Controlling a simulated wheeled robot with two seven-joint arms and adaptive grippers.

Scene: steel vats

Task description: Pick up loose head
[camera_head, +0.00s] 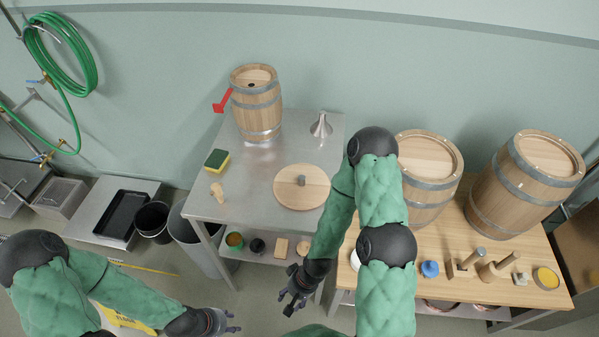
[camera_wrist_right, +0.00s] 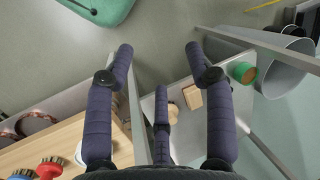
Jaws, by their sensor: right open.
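The loose head is a round pale wooden disc (camera_head: 314,197) with a small grey knob on top. It lies flat on the steel table (camera_head: 245,203), near its right front part, in the head view. My right gripper (camera_head: 292,292) hangs in front of and below the table's front edge, apart from the disc. In the right wrist view its fingers (camera_wrist_right: 158,58) are spread with nothing between them, and the disc does not show there. My left gripper (camera_head: 222,322) is low at the front left, away from the table; its finger opening is unclear.
A small barrel (camera_head: 258,112) with a red marker beside it, a funnel (camera_head: 321,126) and a sponge (camera_head: 217,159) stand on the steel table. The wooden bench (camera_head: 463,291) at right holds two large barrels, mallets and brushes. Bins (camera_head: 152,219) stand left.

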